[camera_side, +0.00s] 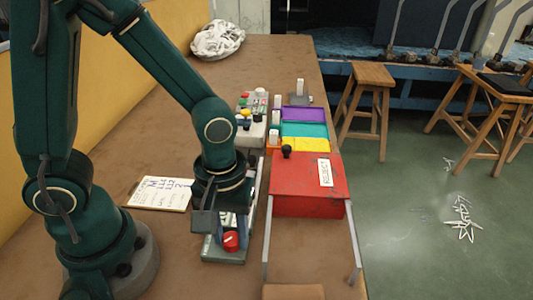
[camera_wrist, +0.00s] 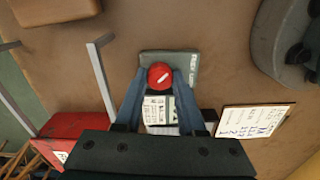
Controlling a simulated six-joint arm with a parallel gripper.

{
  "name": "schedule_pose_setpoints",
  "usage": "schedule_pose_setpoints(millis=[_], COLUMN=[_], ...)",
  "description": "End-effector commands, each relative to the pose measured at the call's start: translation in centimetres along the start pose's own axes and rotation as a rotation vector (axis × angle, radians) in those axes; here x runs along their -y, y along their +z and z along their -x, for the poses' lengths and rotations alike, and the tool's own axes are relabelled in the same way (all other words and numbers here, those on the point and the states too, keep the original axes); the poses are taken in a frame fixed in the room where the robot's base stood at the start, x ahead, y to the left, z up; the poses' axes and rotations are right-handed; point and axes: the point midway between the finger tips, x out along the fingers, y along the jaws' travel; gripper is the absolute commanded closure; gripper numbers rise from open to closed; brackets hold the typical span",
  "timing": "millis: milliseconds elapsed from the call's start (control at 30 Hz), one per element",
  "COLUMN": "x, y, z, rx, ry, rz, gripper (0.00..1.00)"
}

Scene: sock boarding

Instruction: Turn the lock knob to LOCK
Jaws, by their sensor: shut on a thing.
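The red lock knob (camera_wrist: 161,77) sits on a grey box (camera_wrist: 190,62) with a lettered edge and a white printed label. A white line on the knob runs diagonally in the wrist view; I cannot tell which lettering it points to. In the side view the knob (camera_side: 231,242) shows at the front of the box, below my wrist. My gripper (camera_wrist: 160,74) reaches down over the box, with one blue-grey finger on each side of the knob, shut on it. My gripper and wrist hide part of the box in the side view.
A red REJECT bin (camera_side: 305,180) with metal rails stands close on the right. Coloured trays (camera_side: 304,130) and a button panel (camera_side: 250,122) lie behind. A clipboard (camera_side: 160,194) lies left of the box. A white cloth heap (camera_side: 217,40) is at the far end.

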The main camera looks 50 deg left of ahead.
Motion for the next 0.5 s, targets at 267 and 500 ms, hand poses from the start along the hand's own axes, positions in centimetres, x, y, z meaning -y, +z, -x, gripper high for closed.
schedule_pose_setpoints(millis=[267, 500], x=[0.02, 0.04], y=[0.00, -0.01], z=[0.05, 0.06], rx=[0.000, 0.000], ry=[0.000, 0.000], rz=[-0.099, -0.285], gripper=[1.00, 1.00])
